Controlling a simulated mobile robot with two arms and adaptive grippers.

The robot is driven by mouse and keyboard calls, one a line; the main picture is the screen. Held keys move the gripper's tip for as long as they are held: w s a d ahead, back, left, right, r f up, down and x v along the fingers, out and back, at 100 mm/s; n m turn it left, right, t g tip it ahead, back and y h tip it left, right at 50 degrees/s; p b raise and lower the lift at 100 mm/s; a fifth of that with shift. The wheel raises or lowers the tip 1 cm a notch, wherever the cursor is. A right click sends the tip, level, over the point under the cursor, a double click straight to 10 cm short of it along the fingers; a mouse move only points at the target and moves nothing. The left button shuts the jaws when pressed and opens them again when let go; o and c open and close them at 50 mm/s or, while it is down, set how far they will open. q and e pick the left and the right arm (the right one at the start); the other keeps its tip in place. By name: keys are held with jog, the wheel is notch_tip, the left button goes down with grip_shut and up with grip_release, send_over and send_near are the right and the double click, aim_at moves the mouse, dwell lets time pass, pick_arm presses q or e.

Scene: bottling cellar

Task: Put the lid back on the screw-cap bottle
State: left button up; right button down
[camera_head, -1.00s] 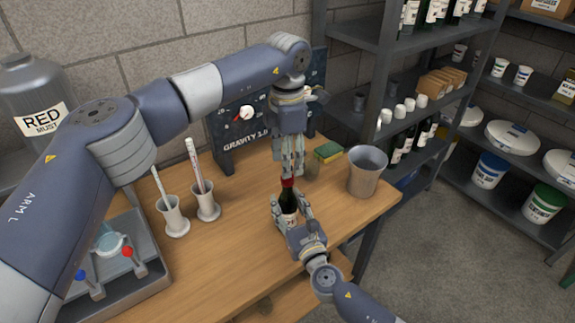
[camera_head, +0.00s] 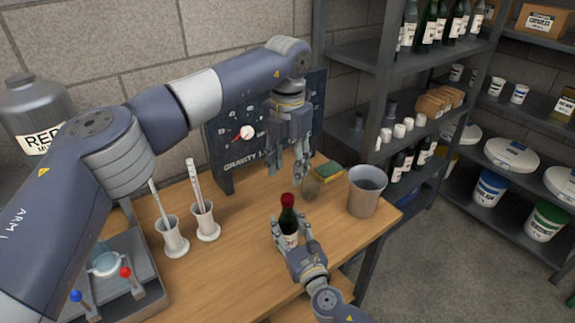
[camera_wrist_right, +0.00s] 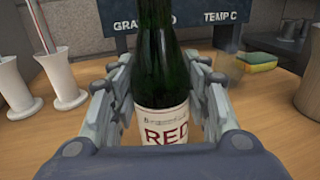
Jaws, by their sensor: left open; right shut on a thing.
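The dark green screw-cap bottle (camera_head: 287,217) stands upright on the wooden table; its body and "RED" label also fill the middle of the right wrist view (camera_wrist_right: 166,80). A red lid (camera_head: 287,199) sits on top of its neck; whether it is screwed tight cannot be told. My right gripper (camera_head: 290,228) is shut around the bottle's body, with fingers on both sides of it in the right wrist view. My left gripper (camera_head: 286,180) is open and empty, pointing down above and slightly behind the lid, apart from it.
A grey bucket (camera_head: 364,198) and a yellow-green sponge (camera_head: 328,171) stand right of the bottle. Two white cylinder stands (camera_head: 172,240) (camera_head: 205,222) with tubes are at left, beside a grey tray (camera_head: 150,300). A dark gravity board (camera_head: 225,150) rises behind. The table front-left of the bottle is clear.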

aim_at(287, 197)
jog(key=shift+f, duration=0.1)
pick_arm(q)
jog(key=shift+f, duration=4)
grip_shut()
jog(key=shift+o, duration=0.6)
grip_release()
